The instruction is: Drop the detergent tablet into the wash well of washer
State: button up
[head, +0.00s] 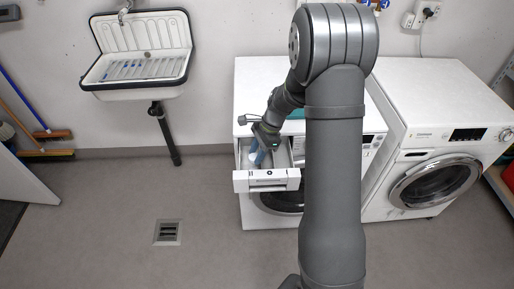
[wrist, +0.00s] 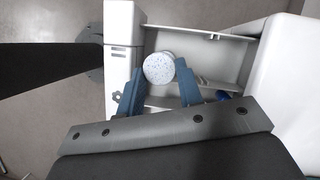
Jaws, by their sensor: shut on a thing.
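The detergent tablet (wrist: 158,68) is a round, pale disc with blue speckles. My gripper (wrist: 158,76) has blue fingers and is shut on it, one finger on each side. In the wrist view the tablet shows over the open detergent drawer (wrist: 123,30), near the drawer's front panel, over a compartment divider. In the head view my gripper (head: 257,158) is low at the open drawer (head: 268,181) of the left machine (head: 262,75). The tablet cannot be made out there. The fingers and tablet hide part of the drawer's compartments.
A second front-loader (head: 430,110) stands close on the right. My arm covers part of the left machine. In the wrist view a blue part (wrist: 222,95) sits inside the drawer. A sink (head: 140,60) hangs on the wall, and the floor in front is clear.

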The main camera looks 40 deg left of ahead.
jog(key=shift+f, duration=0.1)
jog(key=o, duration=1)
jog(key=shift+o, duration=0.2)
jog(key=v, duration=1.7)
jog(key=shift+r, duration=0.3)
jog(key=shift+a, duration=0.1)
